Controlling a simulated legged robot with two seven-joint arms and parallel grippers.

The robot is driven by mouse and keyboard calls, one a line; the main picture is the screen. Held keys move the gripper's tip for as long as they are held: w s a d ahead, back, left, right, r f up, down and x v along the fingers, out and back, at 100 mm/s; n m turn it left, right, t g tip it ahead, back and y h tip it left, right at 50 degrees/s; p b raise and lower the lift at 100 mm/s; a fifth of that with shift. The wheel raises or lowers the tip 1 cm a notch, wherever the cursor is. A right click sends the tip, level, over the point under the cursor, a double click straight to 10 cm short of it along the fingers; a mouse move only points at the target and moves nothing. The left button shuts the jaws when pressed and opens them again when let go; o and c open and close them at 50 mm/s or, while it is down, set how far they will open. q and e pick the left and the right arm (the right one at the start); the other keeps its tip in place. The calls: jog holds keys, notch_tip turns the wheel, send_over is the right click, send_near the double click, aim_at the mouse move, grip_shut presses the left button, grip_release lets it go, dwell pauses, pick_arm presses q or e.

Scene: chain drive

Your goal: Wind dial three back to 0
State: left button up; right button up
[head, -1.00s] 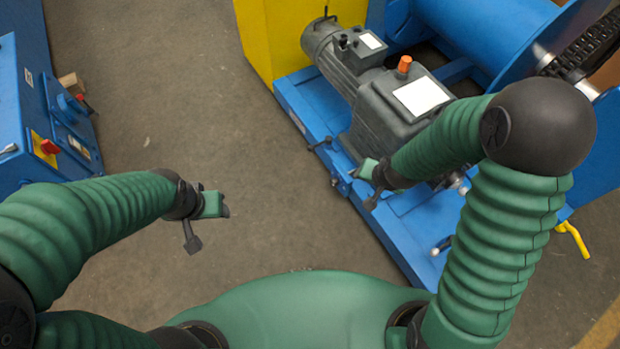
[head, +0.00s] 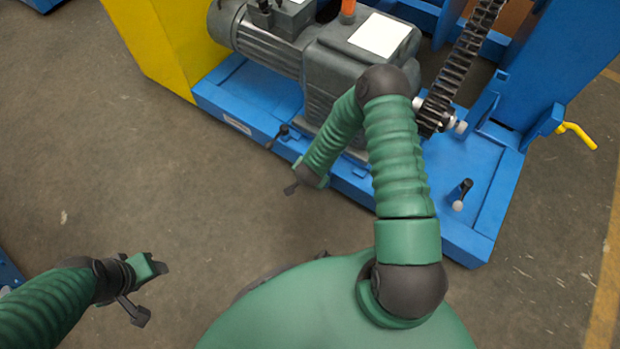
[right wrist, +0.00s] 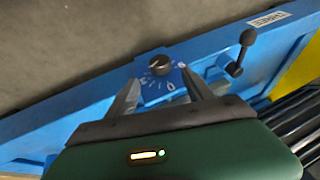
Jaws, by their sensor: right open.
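The dial (right wrist: 160,66) shows in the right wrist view as a black round knob on a blue plate with white digits around it. The digit that the knob points to is too small to read surely. A white label (right wrist: 268,18) reading THREE is on the same blue rail. My right gripper (right wrist: 160,78) is open and empty, its two fingers reaching toward either side of the dial plate. In the head view my right gripper (head: 292,187) is low beside the blue base, and I cannot make out the dial there. My left gripper (head: 160,268) is over bare floor at lower left.
A black-knobbed lever (right wrist: 240,55) stands right of the dial in the right wrist view. In the head view, a grey motor (head: 350,50) sits on the blue base (head: 250,90), with a chain (head: 465,60) and a yellow handle (head: 577,133) to its right. Floor at left is clear.

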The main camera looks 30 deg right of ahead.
jog(key=b+x, duration=0.3)
jog(key=x, duration=0.4)
jog(key=shift+a+f+b, duration=0.1)
jog(key=shift+f+b, duration=0.15)
jog(key=shift+b, duration=0.05)
jog(key=shift+w+d+f, duration=0.2)
jog(key=shift+d+f, duration=0.05)
jog(key=shift+f, duration=0.05)
jog(key=shift+r, duration=0.1)
jog(key=shift+a, duration=0.1)
jog(key=shift+c, duration=0.8)
grip_shut()
jog(key=shift+r, duration=0.1)
